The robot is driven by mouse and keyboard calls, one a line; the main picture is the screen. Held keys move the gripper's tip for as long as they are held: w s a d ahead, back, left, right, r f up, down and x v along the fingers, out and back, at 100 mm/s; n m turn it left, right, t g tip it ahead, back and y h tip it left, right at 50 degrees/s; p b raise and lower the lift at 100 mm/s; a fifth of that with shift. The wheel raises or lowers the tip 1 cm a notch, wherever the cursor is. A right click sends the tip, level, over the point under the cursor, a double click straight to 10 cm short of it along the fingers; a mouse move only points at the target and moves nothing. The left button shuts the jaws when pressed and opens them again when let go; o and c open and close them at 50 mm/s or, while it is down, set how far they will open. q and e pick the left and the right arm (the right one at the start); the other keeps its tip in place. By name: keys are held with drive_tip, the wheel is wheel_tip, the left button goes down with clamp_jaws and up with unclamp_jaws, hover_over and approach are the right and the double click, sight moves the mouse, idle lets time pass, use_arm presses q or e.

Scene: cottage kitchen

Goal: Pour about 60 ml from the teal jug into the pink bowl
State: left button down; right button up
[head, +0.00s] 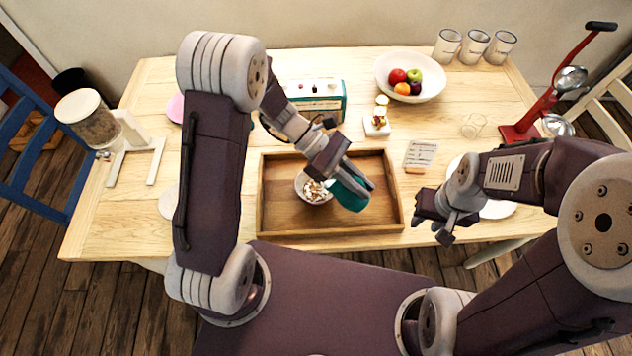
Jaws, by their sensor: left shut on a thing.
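The teal jug (350,194) is held over the wooden tray, tilted, with its lower part toward the right. My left gripper (346,172) is shut on it. A pale pinkish bowl (304,196) with light and brown pieces in it sits in the tray, just left of the jug. The gripper and jug cover part of its right side. I cannot make out any stream or the level in the jug. My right gripper (433,219) is empty, its fingers apart, right of the tray.
The wooden tray (270,231) fills the table's middle front. Behind it are a teal-sided box (318,103), a small stand (376,125) and a fruit bowl (436,84). A note card (420,155) and a plate (497,209) are at right. A pink item (176,108) shows behind my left arm.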

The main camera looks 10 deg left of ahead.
drive_tip(key=shift+a+f, duration=0.1)
drive_tip(key=shift+f, duration=0.05)
use_arm(q)
drive_tip(key=shift+w+a+r+g+h, duration=0.15)
drive_tip(key=shift+a+r+g+h, duration=0.25)
drive_tip(key=shift+h, duration=0.5)
use_arm(e)
drive_tip(key=shift+w+a, duration=0.35)
drive_tip(key=shift+a, duration=0.2)
